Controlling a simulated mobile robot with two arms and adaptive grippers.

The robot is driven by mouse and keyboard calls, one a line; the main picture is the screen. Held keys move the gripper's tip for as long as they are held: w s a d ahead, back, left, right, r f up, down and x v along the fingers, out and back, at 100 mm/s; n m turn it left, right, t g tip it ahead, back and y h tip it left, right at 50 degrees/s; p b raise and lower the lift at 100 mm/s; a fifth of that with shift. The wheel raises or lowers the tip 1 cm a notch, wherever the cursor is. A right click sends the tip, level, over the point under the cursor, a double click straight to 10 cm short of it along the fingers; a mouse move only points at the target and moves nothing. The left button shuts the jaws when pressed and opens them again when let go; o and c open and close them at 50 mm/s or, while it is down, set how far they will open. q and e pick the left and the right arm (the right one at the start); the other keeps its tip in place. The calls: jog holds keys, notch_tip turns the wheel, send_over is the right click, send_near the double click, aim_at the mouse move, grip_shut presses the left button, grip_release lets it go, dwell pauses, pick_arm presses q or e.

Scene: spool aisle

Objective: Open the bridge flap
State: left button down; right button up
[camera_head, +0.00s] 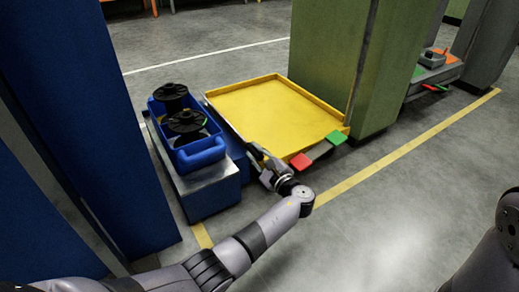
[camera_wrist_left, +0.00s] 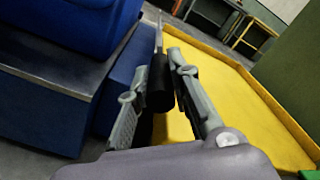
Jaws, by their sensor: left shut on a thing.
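The yellow tray-like platform (camera_head: 275,100) with a raised rim stands between the blue cart and the green pillar. My left gripper (camera_head: 262,163) is at its near left corner. In the left wrist view my left gripper (camera_wrist_left: 168,85) is closed around a black cylindrical grip (camera_wrist_left: 159,92). A thin grey edge (camera_wrist_left: 159,32) runs away from that grip, along the left side of the yellow platform (camera_wrist_left: 215,85). This looks like the bridge flap, standing on edge; its full face is hidden. My right gripper is out of view.
A blue bin (camera_head: 205,155) with black spools (camera_head: 186,122) sits on a blue cart with a grey top (camera_head: 217,176), left of the platform. Red (camera_head: 301,161) and green (camera_head: 336,138) pads are at the platform's front. A green pillar (camera_head: 325,50) stands behind; open floor lies at front right.

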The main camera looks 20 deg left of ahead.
pick_arm(q)
jog(key=shift+s+a+f+n, duration=0.2)
jog(key=shift+s+a+n, duration=0.05)
jog(key=shift+n, duration=0.45)
jog(key=c, duration=1.4)
grip_release()
jog(key=shift+c, duration=0.2)
jog(key=shift+r, duration=0.1)
notch_tip(320, 180, up, 10)
jog(key=shift+f, duration=0.1)
jog(key=shift+c, duration=0.2)
